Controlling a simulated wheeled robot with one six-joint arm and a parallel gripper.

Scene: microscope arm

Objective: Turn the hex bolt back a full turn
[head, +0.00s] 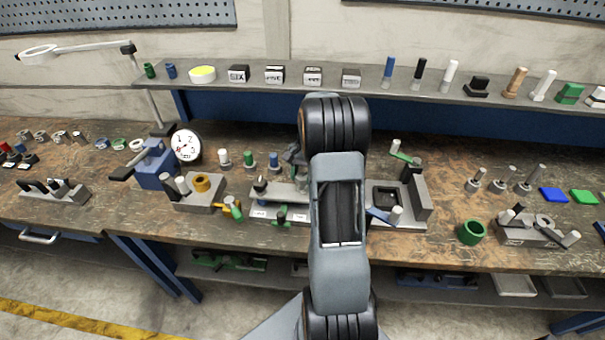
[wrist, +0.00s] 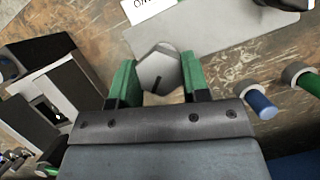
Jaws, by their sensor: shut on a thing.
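The hex bolt (wrist: 158,72) shows in the wrist view as a grey hexagonal head with a dark line marked on its top. My gripper (wrist: 158,80) has its two green-padded fingers on either side of the head and is shut on it. How deep the fingers reach, and the part below the head, are hidden. In the head view my own arm covers the bolt and the gripper.
A grey plate (wrist: 215,35) with a white label (wrist: 152,8) lies beyond the bolt. A blue-capped peg (wrist: 262,105) stands to the right. A dark block with a square opening (wrist: 55,95) is at left. In the head view, fixtures crowd the workbench (head: 285,238) on both sides of my arm.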

